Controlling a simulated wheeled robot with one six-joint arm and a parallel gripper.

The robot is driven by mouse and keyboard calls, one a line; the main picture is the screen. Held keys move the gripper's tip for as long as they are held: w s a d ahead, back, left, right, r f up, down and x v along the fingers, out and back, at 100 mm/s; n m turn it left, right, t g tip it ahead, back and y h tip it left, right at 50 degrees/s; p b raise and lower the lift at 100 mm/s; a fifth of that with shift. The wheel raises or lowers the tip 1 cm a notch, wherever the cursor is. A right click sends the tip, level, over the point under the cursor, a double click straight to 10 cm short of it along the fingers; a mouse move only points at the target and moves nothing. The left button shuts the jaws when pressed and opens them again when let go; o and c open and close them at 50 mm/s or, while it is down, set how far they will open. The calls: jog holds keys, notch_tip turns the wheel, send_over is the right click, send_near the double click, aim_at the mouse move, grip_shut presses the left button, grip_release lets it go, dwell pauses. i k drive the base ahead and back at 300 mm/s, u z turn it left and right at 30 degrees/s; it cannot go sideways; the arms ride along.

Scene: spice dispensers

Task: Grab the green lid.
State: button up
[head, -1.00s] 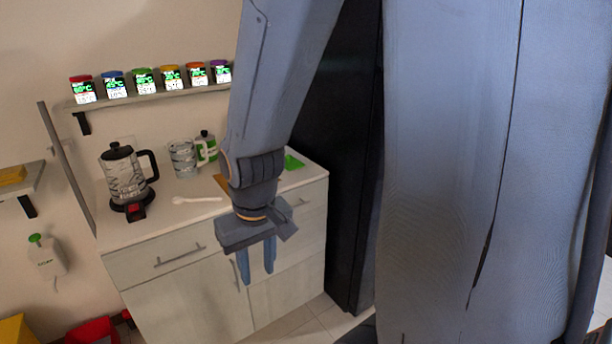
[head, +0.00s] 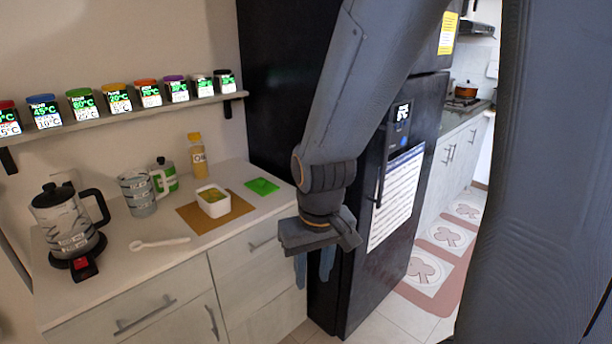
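A flat, square green lid (head: 262,186) lies on the white counter (head: 185,258) in the head view, close to its back right edge by the fridge. A small white square container (head: 212,203), open at the top with something yellowish inside, stands on a brown mat (head: 240,209) left of the lid. My gripper (head: 313,271) points down in front of the counter's right end, nearer to the camera and to the right of the lid. Its two fingers are apart, with nothing visible between them.
A shelf (head: 125,117) above holds several colour-capped jars. A black fridge (head: 372,230) stands right of the counter.

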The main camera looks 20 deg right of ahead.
aim_at(260, 186)
jog(key=z, duration=0.45)
jog(key=i, duration=1.15)
jog(key=u, duration=0.05)
